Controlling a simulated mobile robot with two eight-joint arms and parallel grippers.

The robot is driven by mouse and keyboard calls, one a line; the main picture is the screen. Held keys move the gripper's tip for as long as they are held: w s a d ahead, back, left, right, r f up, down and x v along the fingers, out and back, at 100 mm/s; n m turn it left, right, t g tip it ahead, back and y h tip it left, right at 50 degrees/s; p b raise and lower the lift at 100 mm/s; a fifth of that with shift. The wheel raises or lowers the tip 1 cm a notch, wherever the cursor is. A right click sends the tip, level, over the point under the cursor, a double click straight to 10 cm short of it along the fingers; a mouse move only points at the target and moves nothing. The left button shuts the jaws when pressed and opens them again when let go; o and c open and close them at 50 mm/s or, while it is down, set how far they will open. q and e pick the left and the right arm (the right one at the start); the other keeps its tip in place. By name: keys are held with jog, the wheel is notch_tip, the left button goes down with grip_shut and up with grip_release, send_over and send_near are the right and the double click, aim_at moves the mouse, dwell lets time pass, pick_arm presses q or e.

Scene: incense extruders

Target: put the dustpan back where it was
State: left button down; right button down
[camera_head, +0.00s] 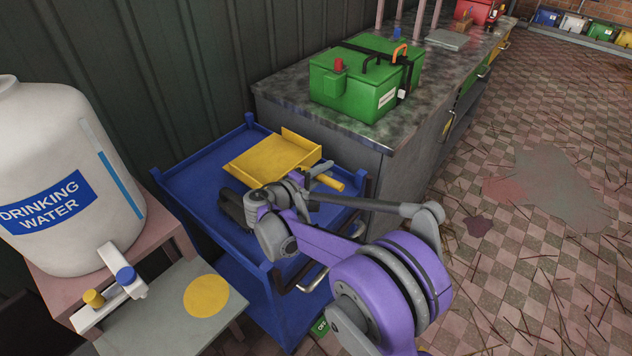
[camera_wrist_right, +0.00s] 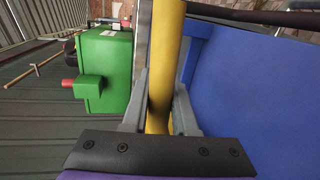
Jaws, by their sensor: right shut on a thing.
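The yellow dustpan (camera_head: 272,157) is over the top tray of the blue cart (camera_head: 196,160), near its back right side. I cannot tell whether its pan touches the tray. Its yellow handle (camera_head: 327,180) points toward the right front of the cart. My right gripper (camera_head: 314,176) is shut on this handle. In the right wrist view the handle (camera_wrist_right: 167,50) runs between the two grey fingers (camera_wrist_right: 158,105). My left gripper is not in view.
A stone-topped bench (camera_head: 285,92) with a green battery-like box (camera_head: 350,90) stands behind and right of the cart. A white drinking water tank (camera_head: 62,170) on a stand is at the left. The tray's left part is bare.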

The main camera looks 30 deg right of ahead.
jog(key=shift+f+b, duration=0.45)
jog(key=shift+f, duration=1.8)
jog(key=shift+f, duration=0.15)
jog(key=c, duration=0.7)
grip_release()
